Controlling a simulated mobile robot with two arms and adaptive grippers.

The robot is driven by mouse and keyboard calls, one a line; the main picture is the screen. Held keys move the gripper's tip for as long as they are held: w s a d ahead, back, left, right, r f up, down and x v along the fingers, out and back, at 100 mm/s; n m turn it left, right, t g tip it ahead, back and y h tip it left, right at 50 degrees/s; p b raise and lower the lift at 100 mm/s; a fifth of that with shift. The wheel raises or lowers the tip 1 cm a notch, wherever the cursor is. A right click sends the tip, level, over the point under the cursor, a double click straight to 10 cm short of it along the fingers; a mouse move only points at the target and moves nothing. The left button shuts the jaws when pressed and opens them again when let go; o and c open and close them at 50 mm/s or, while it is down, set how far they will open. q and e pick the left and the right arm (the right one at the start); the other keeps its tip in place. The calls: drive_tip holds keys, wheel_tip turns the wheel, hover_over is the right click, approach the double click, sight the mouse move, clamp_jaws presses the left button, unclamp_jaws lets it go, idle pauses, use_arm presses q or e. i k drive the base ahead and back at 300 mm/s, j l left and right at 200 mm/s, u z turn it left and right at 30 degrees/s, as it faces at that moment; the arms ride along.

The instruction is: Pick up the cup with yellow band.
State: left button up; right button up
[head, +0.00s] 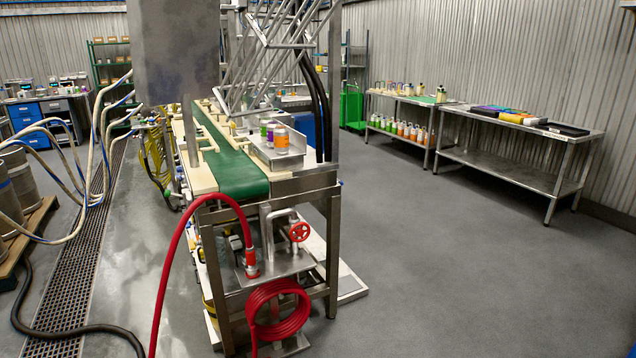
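No cup with a yellow band can be made out for certain at this distance. A small white cup with an orange band (281,143) stands upright on a metal tray at the near end of the seamer's conveyor. A cup with a green band (270,132) and one with a purple band (264,128) stand just behind it, partly overlapping. Neither of my grippers is in view.
The green conveyor belt (238,174) runs beside the tray. A red hose (177,250) hangs at the machine's near end, with a red valve wheel (299,231) beside it. Metal tables (520,152) line the right wall. The grey floor (470,270) at right is clear.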

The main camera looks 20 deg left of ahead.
sight(133, 119)
drive_tip(key=i+j+u, duration=0.25)
drive_tip(key=j+u, duration=0.2)
drive_tip(key=i+j+u, duration=0.6)
drive_tip(key=u, duration=0.25)
drive_tip(key=i+j+u, duration=0.1)
drive_tip(key=i+u, duration=0.45)
drive_tip(key=i, duration=3.2)
drive_tip(key=i+z, duration=0.15)
drive_tip(key=i, duration=0.4)
drive_tip(key=i+j+z, duration=0.15)
drive_tip(key=i, duration=0.45)
drive_tip(key=i+j+z, duration=0.15)
drive_tip(key=i, duration=0.4)
drive_tip(key=i+j+z, duration=0.5)
drive_tip(key=i, duration=0.2)
